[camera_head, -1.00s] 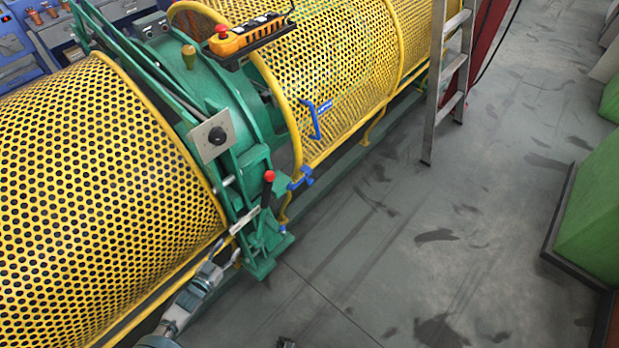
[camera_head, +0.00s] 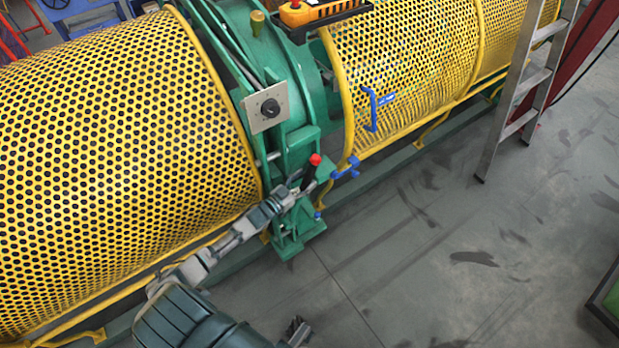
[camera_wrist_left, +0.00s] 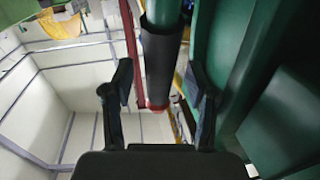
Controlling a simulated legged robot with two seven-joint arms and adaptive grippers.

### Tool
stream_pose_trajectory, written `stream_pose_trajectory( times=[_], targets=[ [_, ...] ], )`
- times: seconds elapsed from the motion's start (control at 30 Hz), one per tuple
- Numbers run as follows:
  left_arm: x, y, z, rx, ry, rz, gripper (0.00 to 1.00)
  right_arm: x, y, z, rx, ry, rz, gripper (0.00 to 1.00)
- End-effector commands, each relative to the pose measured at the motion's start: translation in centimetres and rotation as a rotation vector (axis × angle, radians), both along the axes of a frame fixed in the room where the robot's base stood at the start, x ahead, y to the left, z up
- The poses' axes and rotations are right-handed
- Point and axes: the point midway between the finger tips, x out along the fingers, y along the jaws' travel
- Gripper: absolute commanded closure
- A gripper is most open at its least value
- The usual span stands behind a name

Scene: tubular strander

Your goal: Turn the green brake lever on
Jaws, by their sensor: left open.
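The brake lever has a red ball knob (camera_head: 315,160) and a black sleeve (camera_head: 309,177), and stands on a green bracket at the machine's lower front. In the left wrist view its black sleeve (camera_wrist_left: 160,62) runs from a green rod down to the red knob. My left gripper (camera_head: 298,187) is at the lever in the head view. In the left wrist view its open fingers (camera_wrist_left: 160,88) are on either side of the sleeve, with gaps visible. A small dark tip at the bottom edge of the head view looks like my right gripper (camera_head: 298,332); its fingers are unclear.
Yellow perforated guards (camera_head: 110,150) flank the green frame. A plate with a black dial (camera_head: 268,108) is above the lever, and a blue clamp (camera_head: 346,168) close to its right. A ladder (camera_head: 515,90) stands at right. The grey floor (camera_head: 420,270) is clear.

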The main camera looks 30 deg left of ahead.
Motion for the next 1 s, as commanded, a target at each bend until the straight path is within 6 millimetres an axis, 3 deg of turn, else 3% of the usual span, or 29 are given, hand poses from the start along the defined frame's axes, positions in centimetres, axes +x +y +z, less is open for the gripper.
stream_pose_trajectory(
  times=[0.2,0.47,0.5,0.73,1.0],
  targets=[
    [1.8,-0.4,-0.1,-0.001,0.002,0.0,0.42,-0.2,-0.1,1.0,0.002,-0.01,0.0,0.6],
    [2.0,-0.5,0.0,0.0,0.001,0.0,0.42,-0.2,-0.1,1.1,0.0,-0.008,0.0,0.6],
    [2.0,-0.5,0.0,0.0,0.001,0.0,0.45,-0.1,-0.1,1.1,0.0,-0.008,0.0,0.6],
    [2.0,-0.4,0.0,-0.001,0.001,0.0,1.0,-0.2,-0.1,1.0,0.0,-0.008,0.0,0.6],
    [1.9,-0.4,-0.1,-0.004,-0.003,0.001,1.0,-0.1,0.0,1.0,0.002,-0.013,0.001,0.6]
  ],
)
